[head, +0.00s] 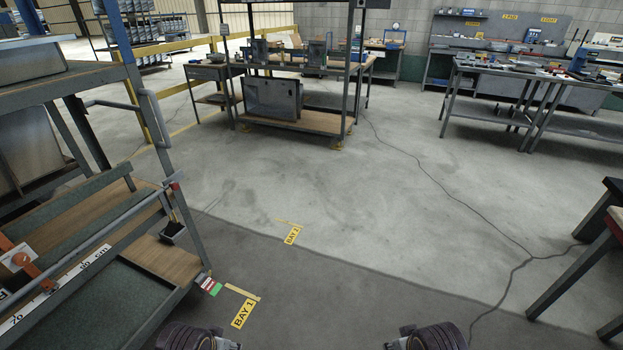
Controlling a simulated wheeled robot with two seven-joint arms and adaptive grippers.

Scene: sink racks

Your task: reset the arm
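Two dark ribbed parts of my own arms show at the bottom edge of the head view, one left of centre and one right of centre. Both are cut off by the frame edge. No gripper fingers show on either arm, so I cannot see whether either gripper is open, shut or holding anything. No task object is named, and nothing in view touches the visible arm parts.
A metal rack (100,264) with trays stands close on the left. A wheeled workbench (300,120) is ahead, and grey tables (490,78) stand at the back right. Dark table legs (570,268) are at the right. The middle floor is clear except for a cable (480,217).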

